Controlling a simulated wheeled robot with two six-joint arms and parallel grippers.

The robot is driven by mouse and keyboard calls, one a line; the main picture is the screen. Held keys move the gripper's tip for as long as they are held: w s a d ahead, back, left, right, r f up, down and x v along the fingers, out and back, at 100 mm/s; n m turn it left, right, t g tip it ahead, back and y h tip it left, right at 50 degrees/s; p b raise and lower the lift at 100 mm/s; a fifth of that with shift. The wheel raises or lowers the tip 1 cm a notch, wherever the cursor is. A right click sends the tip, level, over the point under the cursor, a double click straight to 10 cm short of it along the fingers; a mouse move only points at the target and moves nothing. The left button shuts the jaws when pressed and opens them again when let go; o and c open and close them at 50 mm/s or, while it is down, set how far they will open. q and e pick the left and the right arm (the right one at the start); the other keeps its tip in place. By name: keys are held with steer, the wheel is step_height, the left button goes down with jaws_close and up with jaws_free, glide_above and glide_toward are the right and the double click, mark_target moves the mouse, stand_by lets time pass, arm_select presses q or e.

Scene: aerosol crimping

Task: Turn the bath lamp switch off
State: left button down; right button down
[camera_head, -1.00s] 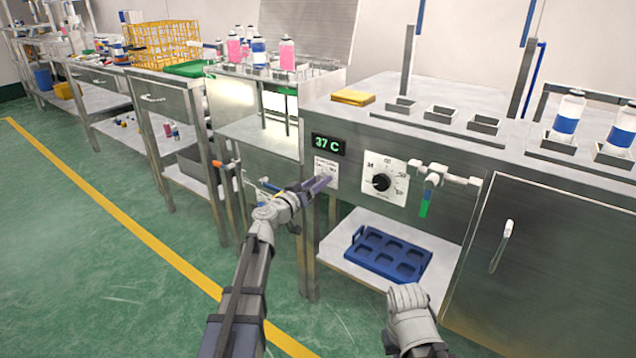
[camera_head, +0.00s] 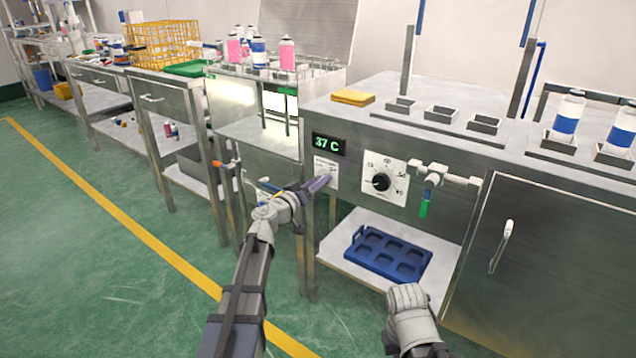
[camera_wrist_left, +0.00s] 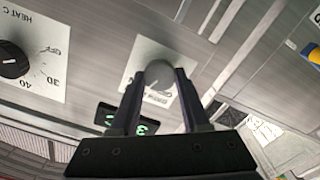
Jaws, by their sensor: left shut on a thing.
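The lamp switch is a small grey knob (camera_wrist_left: 160,82) on a white label plate (camera_head: 325,170), below the green "37 C" display (camera_head: 328,145) on the metal bath's front. My left gripper (camera_head: 321,183) reaches the plate. In the left wrist view its two dark fingers (camera_wrist_left: 158,88) stand on either side of the knob and are shut on it.
To the right of the switch are a black heat dial (camera_head: 381,183) and a valve with a green handle (camera_head: 424,207). A blue tray (camera_head: 388,256) lies on the shelf below. A yellow cloth (camera_head: 352,97) lies on top. Green floor is free at left.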

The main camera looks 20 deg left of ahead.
arm_select(q)
steer(key=shift+a+f+n, duration=0.1)
steer(key=shift+f+n, duration=0.05)
steer(key=shift+n, duration=5.15)
steer(key=shift+c, duration=1.9)
jaws_free()
steer(key=v, duration=0.7)
steer(key=shift+s+a, duration=0.15)
steer(key=shift+s, duration=0.2)
